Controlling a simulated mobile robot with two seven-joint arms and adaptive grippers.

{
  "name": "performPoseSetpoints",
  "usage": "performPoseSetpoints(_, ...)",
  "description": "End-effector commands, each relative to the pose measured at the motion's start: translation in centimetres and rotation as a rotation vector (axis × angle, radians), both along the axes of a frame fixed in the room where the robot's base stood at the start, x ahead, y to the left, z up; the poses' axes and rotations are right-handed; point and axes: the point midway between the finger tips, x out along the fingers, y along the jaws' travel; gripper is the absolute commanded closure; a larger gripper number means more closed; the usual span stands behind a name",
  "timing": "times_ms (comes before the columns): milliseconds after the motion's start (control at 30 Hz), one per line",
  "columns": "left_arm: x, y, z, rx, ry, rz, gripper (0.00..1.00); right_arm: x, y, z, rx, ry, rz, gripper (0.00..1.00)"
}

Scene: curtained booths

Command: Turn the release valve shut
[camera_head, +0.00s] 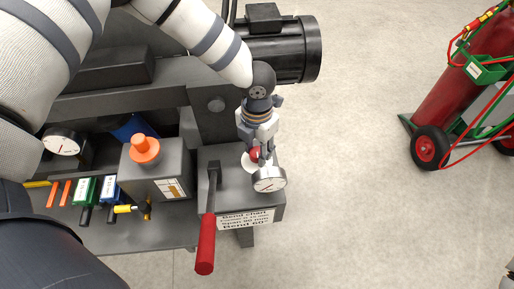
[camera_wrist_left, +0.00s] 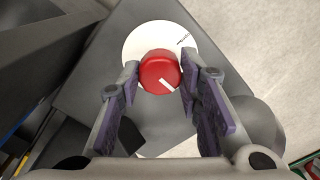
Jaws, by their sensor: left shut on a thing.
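The release valve is a red round knob (camera_wrist_left: 160,72) with a white mark, on a white disc (camera_wrist_left: 135,42) in the left wrist view. In the head view the red knob (camera_head: 255,154) shows partly behind my fingers, on top of the grey machine block beside a round gauge (camera_head: 269,179). My left gripper (camera_head: 257,150) reaches down over the knob. In the left wrist view its two fingers (camera_wrist_left: 160,82) are on either side of the knob and shut on it. The right gripper is not in view.
A red-handled lever (camera_head: 206,243) sticks out in front of the block, near a bend chart label (camera_head: 246,219). A grey box with an orange knob (camera_head: 145,149) stands to the left. A cart with a red cylinder (camera_head: 465,85) stands far right. Open floor lies between.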

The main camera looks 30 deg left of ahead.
Motion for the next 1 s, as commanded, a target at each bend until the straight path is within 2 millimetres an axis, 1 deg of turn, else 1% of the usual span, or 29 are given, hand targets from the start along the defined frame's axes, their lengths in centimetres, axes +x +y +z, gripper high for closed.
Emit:
performPoseSetpoints(333, -0.1, 0.0, -0.1, -0.001, 0.002, -0.004, 0.96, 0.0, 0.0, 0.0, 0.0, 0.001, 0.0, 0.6)
performPoseSetpoints(367, -0.1, 0.0, -0.1, -0.001, 0.002, -0.003, 0.63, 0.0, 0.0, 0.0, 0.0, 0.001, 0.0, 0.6)
performPoseSetpoints(400, -0.1, 0.0, -0.1, -0.001, 0.002, -0.003, 0.54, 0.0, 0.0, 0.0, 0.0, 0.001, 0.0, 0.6)
performPoseSetpoints(433, -0.1, 0.0, -0.1, -0.001, 0.002, -0.003, 0.47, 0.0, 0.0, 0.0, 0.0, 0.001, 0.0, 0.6)
performPoseSetpoints(700, 0.0, 0.0, 0.0, 0.0, 0.001, -0.002, 0.47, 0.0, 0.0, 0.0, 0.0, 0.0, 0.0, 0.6)
performPoseSetpoints(767, 0.0, 0.0, 0.3, -0.001, 0.0, -0.001, 0.47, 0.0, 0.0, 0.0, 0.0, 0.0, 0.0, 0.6)
performPoseSetpoints(867, 0.1, 0.0, 2.1, -0.002, -0.002, 0.0, 0.47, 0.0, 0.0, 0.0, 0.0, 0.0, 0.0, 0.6)
performPoseSetpoints(1000, 0.1, 0.0, 6.0, -0.003, -0.004, -0.001, 0.47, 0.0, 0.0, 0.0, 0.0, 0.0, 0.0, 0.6)
